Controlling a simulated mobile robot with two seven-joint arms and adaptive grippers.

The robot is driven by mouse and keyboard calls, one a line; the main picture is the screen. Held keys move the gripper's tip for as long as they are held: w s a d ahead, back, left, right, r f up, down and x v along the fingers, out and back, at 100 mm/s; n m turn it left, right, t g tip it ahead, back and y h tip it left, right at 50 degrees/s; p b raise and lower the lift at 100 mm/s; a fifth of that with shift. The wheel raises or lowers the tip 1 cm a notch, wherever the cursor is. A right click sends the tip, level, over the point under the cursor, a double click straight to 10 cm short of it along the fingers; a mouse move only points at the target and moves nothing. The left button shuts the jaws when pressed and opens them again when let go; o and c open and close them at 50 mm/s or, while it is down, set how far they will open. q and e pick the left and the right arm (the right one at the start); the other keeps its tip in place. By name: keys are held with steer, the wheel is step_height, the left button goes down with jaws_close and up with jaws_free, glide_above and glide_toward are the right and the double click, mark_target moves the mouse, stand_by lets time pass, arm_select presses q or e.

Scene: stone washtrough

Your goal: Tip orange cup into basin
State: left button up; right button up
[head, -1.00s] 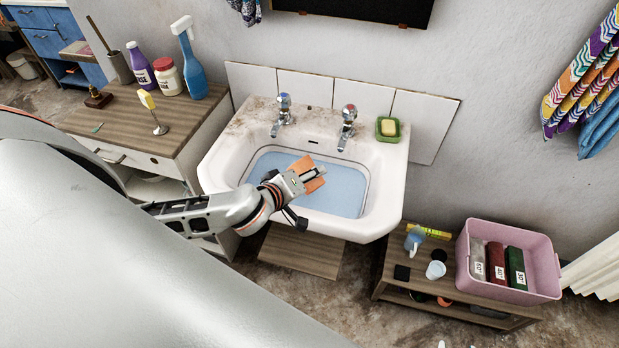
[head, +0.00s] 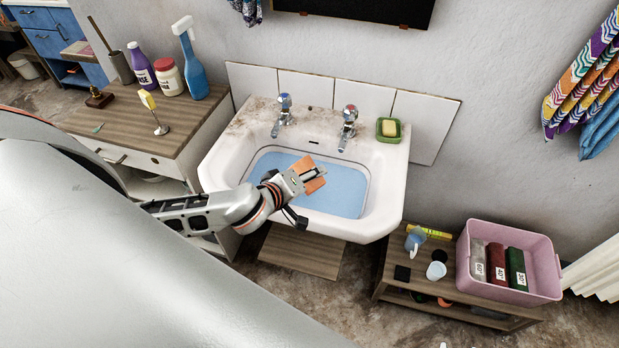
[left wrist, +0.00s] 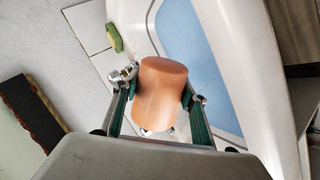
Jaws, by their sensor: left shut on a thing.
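The orange cup (head: 306,166) is held over the basin (head: 208,178) by my left gripper (head: 310,174), which is shut on it. The left wrist view shows the plain orange cup (left wrist: 160,92) between the two fingers of the gripper (left wrist: 158,100). In the head view the cup looks tilted, partly hidden by the gripper. I cannot see its inside or any contents. The white basin holds pale blue water (head: 342,190), which also shows in the left wrist view (left wrist: 190,60). My right gripper is in neither view.
Two taps (head: 348,128) stand at the basin's back edge, near a green soap dish (head: 388,138). A wooden cabinet (head: 178,125) with bottles is at the left. A low table (head: 388,270) with a pink tub (head: 515,290) is at the right.

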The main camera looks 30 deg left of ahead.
arm_select(q)
steer(key=shift+a, duration=0.1)
steer(key=shift+f+n+g+h, duration=0.1)
steer(key=shift+n+g+h, duration=0.2)
steer(key=shift+n+h, duration=0.3)
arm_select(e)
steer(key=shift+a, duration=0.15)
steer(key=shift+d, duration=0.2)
arm_select(q)
steer(key=shift+a, duration=0.1)
steer(key=shift+w+a+h, duration=0.1)
steer(key=shift+h, duration=0.3)
steer(key=shift+r, duration=0.2)
steer(key=shift+f, duration=0.1)
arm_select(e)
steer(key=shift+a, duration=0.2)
arm_select(q)
steer(key=shift+d, duration=0.3)
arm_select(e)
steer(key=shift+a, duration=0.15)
